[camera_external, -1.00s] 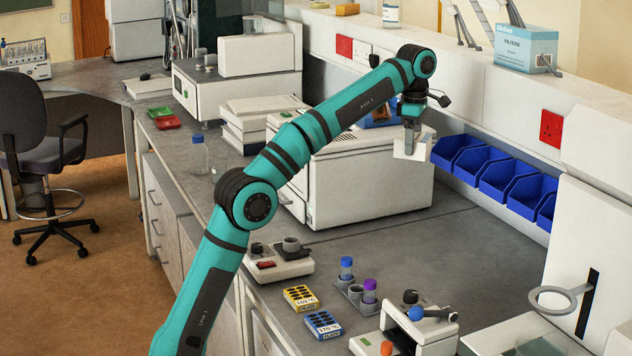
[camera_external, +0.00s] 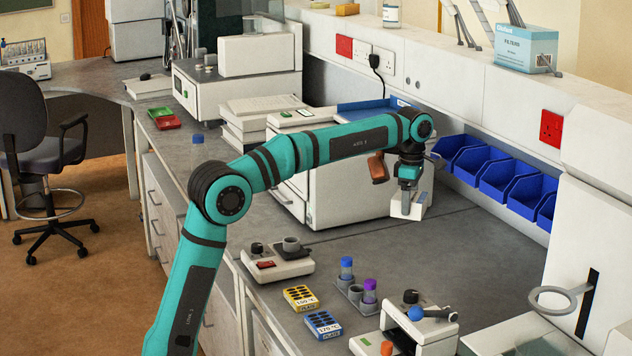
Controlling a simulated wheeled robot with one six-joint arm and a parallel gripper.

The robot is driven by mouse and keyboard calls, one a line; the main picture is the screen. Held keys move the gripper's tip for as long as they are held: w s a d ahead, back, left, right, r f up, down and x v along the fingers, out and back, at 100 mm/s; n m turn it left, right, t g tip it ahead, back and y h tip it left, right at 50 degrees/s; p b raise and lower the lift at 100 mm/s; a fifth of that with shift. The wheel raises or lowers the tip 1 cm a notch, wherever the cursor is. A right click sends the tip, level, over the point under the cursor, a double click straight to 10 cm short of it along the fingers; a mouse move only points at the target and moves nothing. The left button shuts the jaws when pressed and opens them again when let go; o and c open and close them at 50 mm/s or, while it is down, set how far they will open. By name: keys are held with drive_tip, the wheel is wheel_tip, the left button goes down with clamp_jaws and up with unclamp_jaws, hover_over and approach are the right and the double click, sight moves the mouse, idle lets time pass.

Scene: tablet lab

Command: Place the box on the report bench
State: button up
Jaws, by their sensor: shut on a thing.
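My gripper (camera_external: 409,187) hangs from the arm, pointing down, and is shut on a small white box (camera_external: 399,208). The box shows between and below the fingers, over the grey bench top (camera_external: 440,240) at the front right of the large white instrument. It appears held above the bench, though the gap beneath it is hard to judge. No label in view marks a report bench. The fingers hide part of the box.
The white instrument (camera_external: 345,195) stands close behind the gripper. Blue bins (camera_external: 497,181) line the right wall. Tube holders, yellow (camera_external: 300,298) and blue (camera_external: 323,324) racks and small devices stand nearer the front. Bare bench lies between them.

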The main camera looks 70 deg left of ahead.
drive_tip(key=shift+f, duration=5.25)
drive_tip(key=o, duration=1)
drive_tip(key=shift+f, duration=0.1)
wheel_tip(320, 180, up, 12)
drive_tip(key=shift+r, duration=0.1)
